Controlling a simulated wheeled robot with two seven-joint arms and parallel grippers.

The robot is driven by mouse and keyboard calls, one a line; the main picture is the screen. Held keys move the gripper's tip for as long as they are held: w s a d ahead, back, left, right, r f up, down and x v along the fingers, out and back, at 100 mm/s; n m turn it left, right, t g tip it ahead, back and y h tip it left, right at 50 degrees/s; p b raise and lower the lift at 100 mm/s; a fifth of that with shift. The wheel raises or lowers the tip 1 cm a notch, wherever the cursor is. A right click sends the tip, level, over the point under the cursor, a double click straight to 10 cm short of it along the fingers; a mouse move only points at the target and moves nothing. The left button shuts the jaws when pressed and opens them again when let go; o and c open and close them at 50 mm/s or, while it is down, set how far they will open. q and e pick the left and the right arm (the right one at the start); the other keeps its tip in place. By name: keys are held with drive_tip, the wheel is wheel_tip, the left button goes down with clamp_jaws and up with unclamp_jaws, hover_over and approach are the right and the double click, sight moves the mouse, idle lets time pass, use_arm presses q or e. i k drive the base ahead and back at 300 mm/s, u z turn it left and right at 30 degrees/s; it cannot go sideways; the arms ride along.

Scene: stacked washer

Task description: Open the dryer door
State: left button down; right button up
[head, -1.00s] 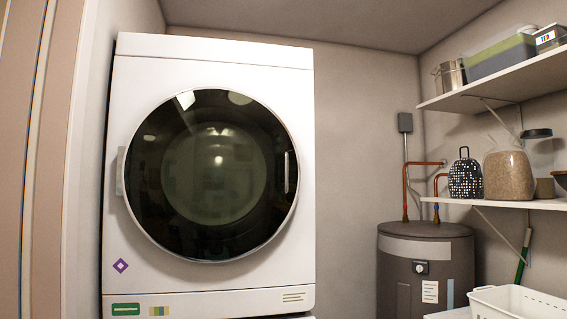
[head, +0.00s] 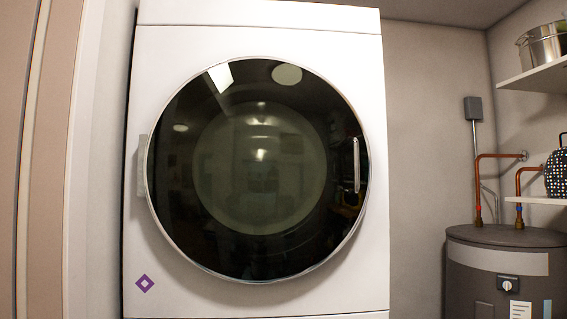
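The white dryer (head: 330,294) fills the middle of the head view. Its round, dark glass door (head: 258,170) with a silver rim is shut. A vertical silver handle (head: 356,165) sits at the right side of the door. A pale hinge piece (head: 142,165) sits at the door's left edge. Neither of my grippers is in view.
A wall with a door frame (head: 40,160) stands close on the left. At the right are a dark water heater (head: 500,262) with copper pipes (head: 480,185), and wall shelves (head: 535,78) holding a metal pot (head: 541,46) and a dotted jar (head: 557,172).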

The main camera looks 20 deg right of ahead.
sight(255, 169)
drive_tip(key=z, duration=0.3)
drive_tip(key=i, duration=1.2)
drive_tip(key=z, duration=0.85)
